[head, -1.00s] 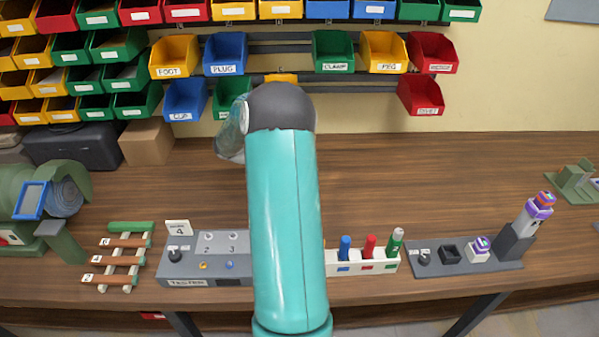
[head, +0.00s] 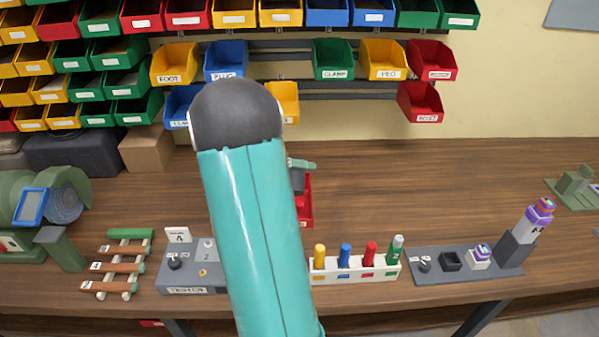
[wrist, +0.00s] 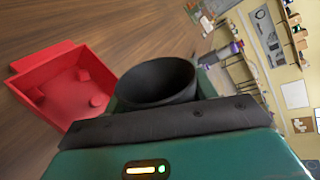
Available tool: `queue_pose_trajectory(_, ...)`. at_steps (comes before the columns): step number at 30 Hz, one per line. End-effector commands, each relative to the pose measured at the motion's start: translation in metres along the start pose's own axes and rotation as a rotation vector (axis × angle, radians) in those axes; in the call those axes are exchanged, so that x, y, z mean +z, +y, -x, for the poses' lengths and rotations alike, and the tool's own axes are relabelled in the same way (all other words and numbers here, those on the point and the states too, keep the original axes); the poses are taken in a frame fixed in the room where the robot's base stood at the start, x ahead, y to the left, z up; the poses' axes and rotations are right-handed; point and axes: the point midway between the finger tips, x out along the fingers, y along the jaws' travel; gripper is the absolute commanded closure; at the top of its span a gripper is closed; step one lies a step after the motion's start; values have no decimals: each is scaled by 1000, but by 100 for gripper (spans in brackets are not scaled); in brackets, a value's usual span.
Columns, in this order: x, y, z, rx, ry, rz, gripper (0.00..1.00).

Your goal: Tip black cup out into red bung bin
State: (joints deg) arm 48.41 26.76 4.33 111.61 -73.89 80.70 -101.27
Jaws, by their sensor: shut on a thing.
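My gripper (head: 302,164) is shut on the black cup (wrist: 157,84), seen in the wrist view with its dark mouth showing and no contents visible inside. The room looks strongly rotated in that view, so the cup is tilted over with my wrist. The red bin (wrist: 38,76) is to the left of the cup there, apart from it, with several small red pieces lying inside. In the head view the red bin (head: 306,208) stands on the bench below my gripper, partly hidden behind my arm. The cup is hardly visible in the head view.
A white rack (head: 355,268) with coloured pegs stands in front, right of my arm. A grey tester block (head: 190,278) is to the left, and a grey socket board (head: 468,265) to the right. The bench's back right is clear.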

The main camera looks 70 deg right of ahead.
Motion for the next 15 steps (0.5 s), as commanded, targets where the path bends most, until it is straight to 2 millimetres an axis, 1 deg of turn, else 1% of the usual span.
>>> queue_pose_trajectory(9, 4, -7, 4, 1, -143, -336, 62)
queue_pose_trajectory(12, 5, -9, 4, 0, -170, -404, 62)
queue_pose_trajectory(15, 6, -10, 4, -1, -180, -434, 62)
